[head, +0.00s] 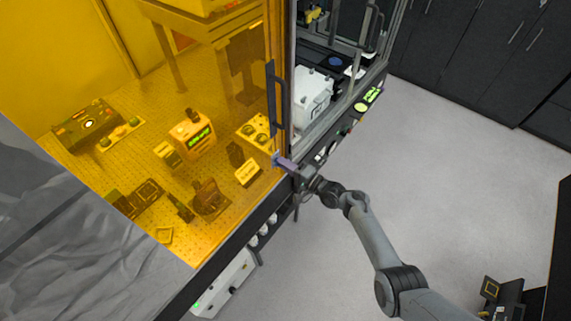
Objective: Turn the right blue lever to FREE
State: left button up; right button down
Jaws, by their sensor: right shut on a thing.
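My right arm comes in from the lower right. My right gripper (281,162) is at the front edge of the enclosure, beside the lower corner of the amber panel. It is shut on a small blue piece (276,158), which looks like the right blue lever. The fingers hide most of the lever, and its markings, including any FREE label, cannot be read from here. My left gripper is not in view.
Amber panels (60,40) enclose a perforated bench with several instruments. A dark vertical handle (272,95) stands just above the gripper. A white unit (312,92) is behind the clear section. Grey floor (460,180) is open at right.

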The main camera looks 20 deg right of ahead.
jog(key=c, duration=1.2)
grip_release()
jog(key=shift+s, duration=0.1)
jog(key=v, duration=1)
jog(key=shift+s+d, duration=0.25)
